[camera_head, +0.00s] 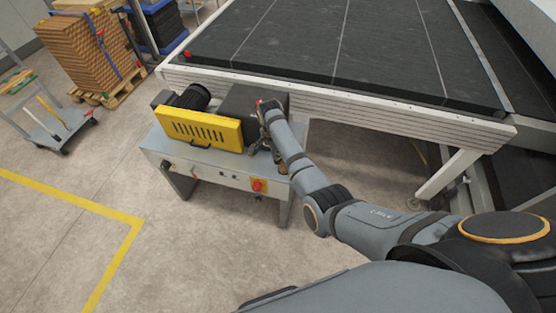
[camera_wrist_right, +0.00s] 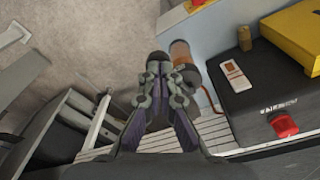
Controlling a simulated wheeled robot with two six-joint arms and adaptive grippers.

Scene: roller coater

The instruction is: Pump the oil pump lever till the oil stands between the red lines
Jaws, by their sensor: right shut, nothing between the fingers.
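My right gripper (camera_head: 262,138) is at the right end of the machine's low bench in the head view. In the right wrist view its fingers (camera_wrist_right: 160,68) are closed together with nothing between them. An amber cylinder with a dark grey lower part (camera_wrist_right: 181,53), perhaps the oil pump's reservoir, stands right beside the fingertips. I cannot tell whether they touch. The pump lever cannot be clearly made out. The oil level and red lines cannot be read. My left gripper is not in view.
A black box (camera_wrist_right: 260,98) bears a white plate (camera_wrist_right: 236,75) and a red knob (camera_wrist_right: 283,125). A yellow guard (camera_head: 198,128) sits left of it on the bench (camera_head: 215,176). A wide dark conveyor (camera_head: 330,45) lies behind. Floor (camera_head: 190,250) in front is clear.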

